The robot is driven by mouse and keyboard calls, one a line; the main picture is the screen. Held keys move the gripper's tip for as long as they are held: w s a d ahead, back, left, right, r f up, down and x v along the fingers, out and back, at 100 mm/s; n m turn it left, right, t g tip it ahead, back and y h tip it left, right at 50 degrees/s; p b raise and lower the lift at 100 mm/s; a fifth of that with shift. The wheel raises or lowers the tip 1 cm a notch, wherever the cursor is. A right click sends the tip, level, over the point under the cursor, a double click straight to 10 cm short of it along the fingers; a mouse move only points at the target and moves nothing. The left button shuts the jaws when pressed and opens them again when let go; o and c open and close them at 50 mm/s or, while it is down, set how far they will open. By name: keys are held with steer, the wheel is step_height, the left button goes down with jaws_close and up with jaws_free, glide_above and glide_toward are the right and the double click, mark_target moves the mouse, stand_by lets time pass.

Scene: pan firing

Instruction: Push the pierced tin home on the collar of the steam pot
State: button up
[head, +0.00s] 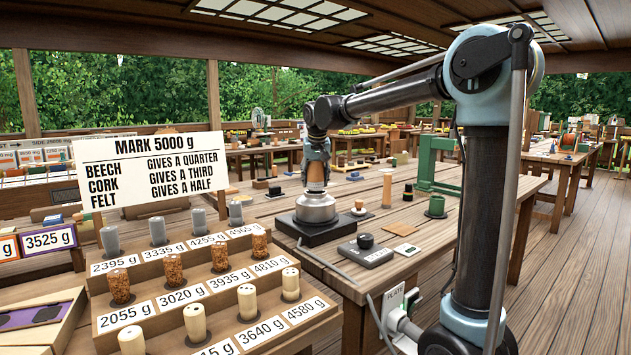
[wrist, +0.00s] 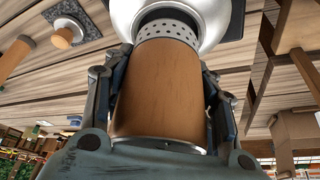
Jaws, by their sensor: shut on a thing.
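The pierced tin (wrist: 168,85) is a brown cylinder with a pale metal band full of holes at its far end. My gripper (wrist: 166,68) is shut on it, one finger on each side. The tin's pierced end meets the collar of the silver steam pot (wrist: 215,15); how far it sits on is hard to tell. In the head view the pot (head: 316,208) stands on a dark base on the bench. My gripper (head: 317,172) is right above it, with the brown tin (head: 316,182) upright between its fingers.
A stepped rack (head: 215,290) of felt, cork and beech plugs with gram labels stands in front, below a sign (head: 148,170) reading "MARK 5000 g". A dark block with a knob (head: 366,248), a small wooden knob (head: 358,208) and a green frame (head: 435,165) are on the bench.

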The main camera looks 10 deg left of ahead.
steer(key=shift+f, duration=0.7)
steer(key=shift+r, duration=0.1)
steer(key=shift+r, duration=0.65)
stand_by(0.3)
